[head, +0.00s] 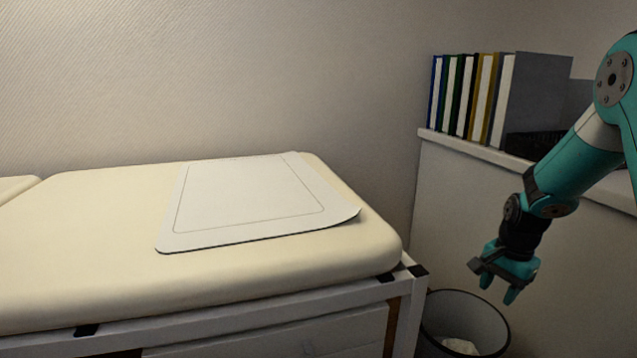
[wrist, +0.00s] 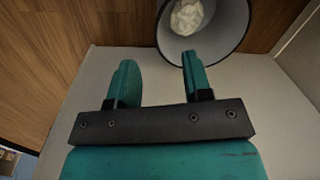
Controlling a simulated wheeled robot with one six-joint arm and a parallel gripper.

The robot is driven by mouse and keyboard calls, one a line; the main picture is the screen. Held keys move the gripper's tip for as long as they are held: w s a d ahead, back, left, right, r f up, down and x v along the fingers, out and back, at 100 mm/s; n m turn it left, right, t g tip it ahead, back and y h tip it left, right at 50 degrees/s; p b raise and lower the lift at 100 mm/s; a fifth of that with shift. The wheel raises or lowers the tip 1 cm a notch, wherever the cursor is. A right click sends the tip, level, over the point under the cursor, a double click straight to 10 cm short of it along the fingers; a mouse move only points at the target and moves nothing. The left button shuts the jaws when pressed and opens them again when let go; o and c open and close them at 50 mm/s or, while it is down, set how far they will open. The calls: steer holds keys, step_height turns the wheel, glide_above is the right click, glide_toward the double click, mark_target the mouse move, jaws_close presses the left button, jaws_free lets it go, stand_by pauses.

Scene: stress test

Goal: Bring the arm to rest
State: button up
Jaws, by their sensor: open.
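My gripper (head: 499,291) hangs from my teal arm at the right of the head view, pointing down. It is to the right of the padded couch and appears above or beside the waste bin. In the wrist view my gripper (wrist: 158,82) shows two teal fingers spread apart with nothing between them. The gripper is open and empty.
A round bin (head: 508,325) with crumpled white paper (wrist: 187,17) stands below, by the couch's corner. The cream couch (head: 80,230) bears a white sheet (head: 250,195). Several binders (head: 470,95) stand on a ledge (head: 480,152) behind my arm.

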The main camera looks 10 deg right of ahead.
steer(key=s+a+r+n+y, duration=0.1)
steer(key=s+a+r+n, duration=0.1)
steer(key=a+r+n, duration=0.5)
steer(key=s+a+r+n, duration=0.2)
steer(key=a+r, duration=0.1)
steer(key=a, duration=0.9)
steer(key=s+a+r+n+y, duration=0.1)
steer(key=s+a+r+n, duration=0.2)
steer(key=s+a+n, duration=0.55)
steer(key=s+a+r+n+y, duration=0.2)
steer(key=s+a+r+n, duration=0.3)
steer(key=s, duration=0.6)
step_height(320, 180, up, 34)
steer(key=w+m+p, duration=0.1)
steer(key=p, duration=3.4)
steer(key=shift+a+f+g, duration=0.2)
steer(key=shift+a+g, duration=0.05)
steer(key=shift+g, duration=0.05)
steer(key=shift+w+m, duration=0.15)
steer(key=shift+m, duration=0.1)
